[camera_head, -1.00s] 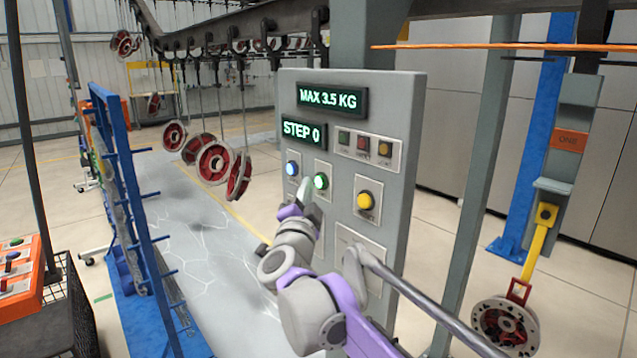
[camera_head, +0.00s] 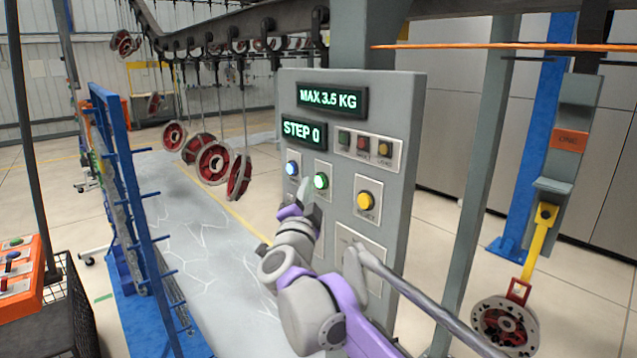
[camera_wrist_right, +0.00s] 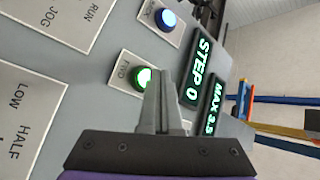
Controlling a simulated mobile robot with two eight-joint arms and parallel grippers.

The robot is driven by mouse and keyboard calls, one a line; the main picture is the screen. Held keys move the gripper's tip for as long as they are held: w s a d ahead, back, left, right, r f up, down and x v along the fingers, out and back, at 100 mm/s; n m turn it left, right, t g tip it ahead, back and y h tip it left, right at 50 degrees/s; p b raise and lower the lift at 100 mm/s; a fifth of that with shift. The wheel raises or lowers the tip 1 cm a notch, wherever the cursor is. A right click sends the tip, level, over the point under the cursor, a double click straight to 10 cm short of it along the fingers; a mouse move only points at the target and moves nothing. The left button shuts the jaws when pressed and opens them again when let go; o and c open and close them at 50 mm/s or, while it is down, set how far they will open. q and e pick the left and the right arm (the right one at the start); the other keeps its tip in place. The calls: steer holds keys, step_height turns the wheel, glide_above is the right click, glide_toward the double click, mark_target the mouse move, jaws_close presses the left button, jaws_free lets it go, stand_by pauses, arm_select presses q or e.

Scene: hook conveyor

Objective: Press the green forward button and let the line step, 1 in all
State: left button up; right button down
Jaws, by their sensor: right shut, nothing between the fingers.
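The green forward button (camera_head: 321,181) is lit on the grey control panel (camera_head: 394,120). It also shows in the right wrist view (camera_wrist_right: 143,77), on a plate marked FWD. My right gripper (camera_head: 304,188) is shut and empty, its tips just below the green button in the head view. In the right wrist view the fingertips (camera_wrist_right: 161,76) overlap the button's edge; I cannot tell whether they touch it. The step display (camera_head: 303,132) reads STEP 0. My left gripper is not in view.
A blue button (camera_head: 292,169) sits left of the green one, and a yellow knob (camera_head: 365,201) right of it. Red and grey wheels (camera_head: 213,163) hang from the overhead conveyor (camera_head: 220,38) behind. A blue rack (camera_head: 131,200) stands at left.

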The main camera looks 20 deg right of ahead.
steer(key=shift+d, duration=0.15)
stand_by(0.4)
steer(key=shift+w+d, duration=0.15)
steer(key=shift+d, duration=0.1)
